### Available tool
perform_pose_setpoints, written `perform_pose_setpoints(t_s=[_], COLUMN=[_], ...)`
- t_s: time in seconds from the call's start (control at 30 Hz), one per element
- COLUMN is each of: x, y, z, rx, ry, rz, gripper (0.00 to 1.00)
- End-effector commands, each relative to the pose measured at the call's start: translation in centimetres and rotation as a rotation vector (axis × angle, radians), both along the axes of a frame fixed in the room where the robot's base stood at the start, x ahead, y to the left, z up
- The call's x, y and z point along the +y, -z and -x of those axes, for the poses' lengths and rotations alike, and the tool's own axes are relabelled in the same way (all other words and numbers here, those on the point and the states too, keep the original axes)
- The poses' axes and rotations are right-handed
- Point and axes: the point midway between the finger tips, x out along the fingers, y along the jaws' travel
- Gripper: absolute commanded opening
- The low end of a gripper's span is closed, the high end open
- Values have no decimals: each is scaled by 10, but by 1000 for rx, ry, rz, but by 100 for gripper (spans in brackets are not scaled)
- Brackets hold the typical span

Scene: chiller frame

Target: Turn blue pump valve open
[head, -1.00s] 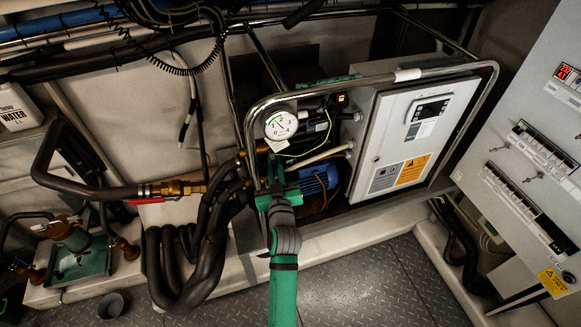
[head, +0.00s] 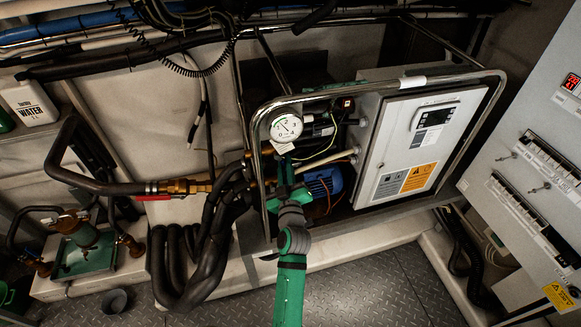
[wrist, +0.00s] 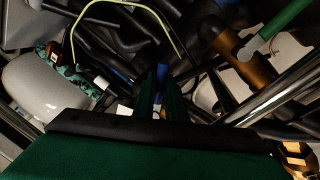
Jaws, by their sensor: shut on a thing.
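My gripper (head: 284,170) reaches into the chiller frame, below the round white gauge and left of the blue pump motor (head: 322,184). In the wrist view its two dark green fingers (wrist: 158,92) are close together with a small blue part (wrist: 162,74) at their tips. I take this to be the blue valve handle, with the gripper shut on it. Most of the handle is hidden by the fingers, so I cannot tell its angle. In the head view my gripper and wrist cover the valve.
The gauge (head: 286,127) hangs close above my gripper. A bent metal tube frame (head: 262,190) surrounds the unit, with a white control box (head: 417,140) at right. Black hoses (head: 208,245) and a red-handled valve (head: 152,190) lie left. The floor in front is clear.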

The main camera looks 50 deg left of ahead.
Motion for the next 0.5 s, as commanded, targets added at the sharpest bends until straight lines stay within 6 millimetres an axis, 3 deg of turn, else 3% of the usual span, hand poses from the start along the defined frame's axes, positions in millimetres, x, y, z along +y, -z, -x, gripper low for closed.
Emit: perform_pose_setpoints(t_s=[0.27,0.3,0.37,0.5], x=[4,4,4,2], y=[-1,-1,0,0], z=[5,5,5,3], rx=[-1,-1,-1,-1], ry=[-10,-10,-9,-6], rz=[1,1,0,0], gripper=[0,18,30,30])
